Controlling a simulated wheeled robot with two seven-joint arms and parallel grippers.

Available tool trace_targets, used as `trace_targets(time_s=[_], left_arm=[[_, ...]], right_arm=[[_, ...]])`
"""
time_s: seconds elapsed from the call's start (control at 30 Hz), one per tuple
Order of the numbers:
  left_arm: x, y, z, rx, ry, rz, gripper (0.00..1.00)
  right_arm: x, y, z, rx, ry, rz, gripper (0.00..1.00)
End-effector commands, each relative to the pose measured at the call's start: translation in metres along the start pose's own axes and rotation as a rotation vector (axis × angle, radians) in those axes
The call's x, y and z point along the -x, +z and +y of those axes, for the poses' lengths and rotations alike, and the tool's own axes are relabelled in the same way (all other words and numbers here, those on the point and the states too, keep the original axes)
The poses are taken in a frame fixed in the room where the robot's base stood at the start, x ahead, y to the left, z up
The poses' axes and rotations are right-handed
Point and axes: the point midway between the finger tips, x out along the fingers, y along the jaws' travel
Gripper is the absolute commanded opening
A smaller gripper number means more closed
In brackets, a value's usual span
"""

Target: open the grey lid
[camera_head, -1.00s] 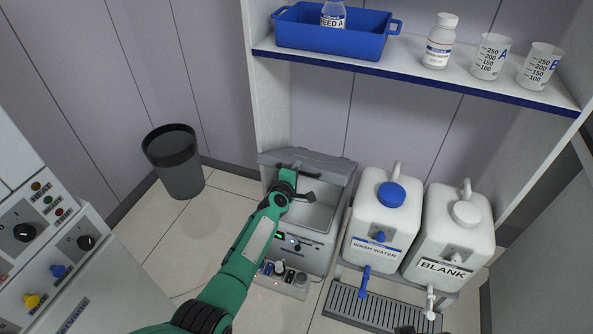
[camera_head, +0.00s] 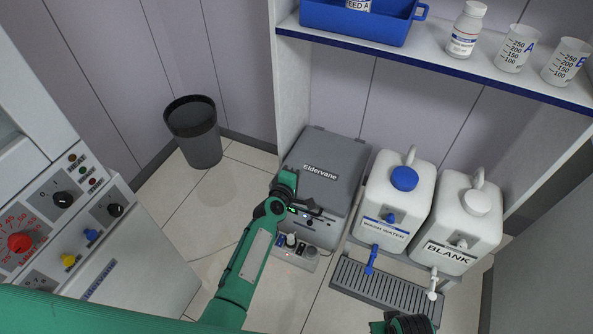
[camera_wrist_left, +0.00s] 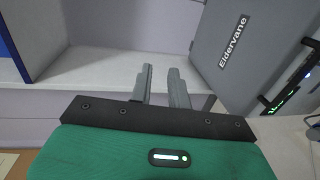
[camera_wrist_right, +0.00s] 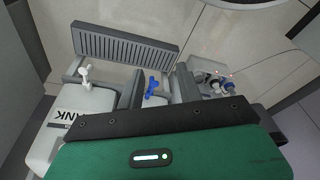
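The grey lid (camera_head: 325,165), labelled "Eldervane", lies down flat over the grey device (camera_head: 310,225) below the shelf. It also shows at the upper right of the left wrist view (camera_wrist_left: 235,55). My left gripper (camera_head: 289,184) is at the lid's front left edge in the head view. In the left wrist view its two fingers (camera_wrist_left: 160,78) are a little apart with nothing between them, to the left of the lid. Contact with the lid cannot be told. My right gripper (camera_wrist_right: 160,85) has its fingers apart and empty, facing the bottles' taps.
The wash water bottle (camera_head: 393,205) and the blank bottle (camera_head: 455,225) stand right of the device, with a drip grate (camera_head: 385,290) in front. The shelf (camera_head: 430,62) is above. A bin (camera_head: 196,132) stands left; floor between is clear.

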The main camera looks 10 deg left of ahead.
Motion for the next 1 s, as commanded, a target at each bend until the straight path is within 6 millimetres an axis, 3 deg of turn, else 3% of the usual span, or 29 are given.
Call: trace_targets(time_s=[0.2, 0.8, 0.93, 1.0], left_arm=[[0.017, 0.000, 0.000, -0.001, 0.000, 0.001, 0.18], [0.020, 0.000, -0.002, -0.006, -0.004, -0.002, 0.18], [0.037, 0.005, -0.021, -0.098, -0.056, -0.045, 0.18], [0.060, 0.010, -0.044, -0.211, -0.123, -0.101, 0.18]], right_arm=[[-0.006, 0.002, 0.000, 0.000, 0.000, -0.007, 0.36], [-0.007, 0.003, 0.000, 0.001, 0.000, -0.008, 0.36], [-0.007, 0.003, 0.000, 0.001, 0.000, -0.008, 0.36], [-0.007, 0.003, 0.000, 0.001, 0.000, -0.008, 0.36]])
